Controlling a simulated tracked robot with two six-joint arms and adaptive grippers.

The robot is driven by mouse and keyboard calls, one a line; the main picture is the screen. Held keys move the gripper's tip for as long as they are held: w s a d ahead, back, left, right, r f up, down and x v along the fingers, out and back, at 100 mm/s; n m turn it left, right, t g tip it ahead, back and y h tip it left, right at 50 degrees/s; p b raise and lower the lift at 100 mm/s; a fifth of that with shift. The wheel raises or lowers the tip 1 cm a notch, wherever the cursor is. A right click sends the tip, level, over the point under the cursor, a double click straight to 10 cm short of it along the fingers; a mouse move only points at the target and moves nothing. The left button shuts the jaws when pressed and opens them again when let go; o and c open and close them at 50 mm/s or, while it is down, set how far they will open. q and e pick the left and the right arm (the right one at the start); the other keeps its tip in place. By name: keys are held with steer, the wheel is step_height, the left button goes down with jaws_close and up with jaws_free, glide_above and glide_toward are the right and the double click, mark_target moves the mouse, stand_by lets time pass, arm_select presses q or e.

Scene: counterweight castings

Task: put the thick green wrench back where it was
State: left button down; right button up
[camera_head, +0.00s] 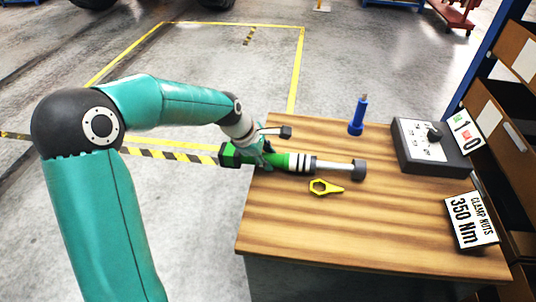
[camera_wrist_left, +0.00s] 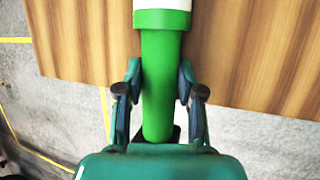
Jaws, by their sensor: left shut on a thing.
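The thick green wrench (camera_head: 302,162) has a green handle with white bands, a silver shaft and a dark head pointing right. Its green and dark butt end sticks out past the left edge of the wooden table (camera_head: 350,235). My left gripper (camera_head: 266,156) is shut around the green handle near that edge. In the left wrist view, the green handle (camera_wrist_left: 159,70) runs between the two fingers of my left gripper (camera_wrist_left: 160,88). I cannot tell whether the wrench touches the tabletop. My right gripper is not in view.
A yellow ring wrench (camera_head: 325,187) lies just in front of the shaft. A blue tool (camera_head: 357,116) stands behind it. A dark block on a thin rod (camera_head: 285,132) shows beyond my gripper. A control box (camera_head: 432,145) and a "350 Nm" sign (camera_head: 470,222) stand right. The table's front is clear.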

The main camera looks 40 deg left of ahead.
arm_select(q)
steer(key=shift+w, duration=0.1)
steer(key=c, duration=0.7)
jaws_free()
steer(key=shift+f, duration=0.15)
steer(key=shift+r, duration=0.25)
steer(key=v, duration=1.2)
steer(key=shift+f, duration=0.1)
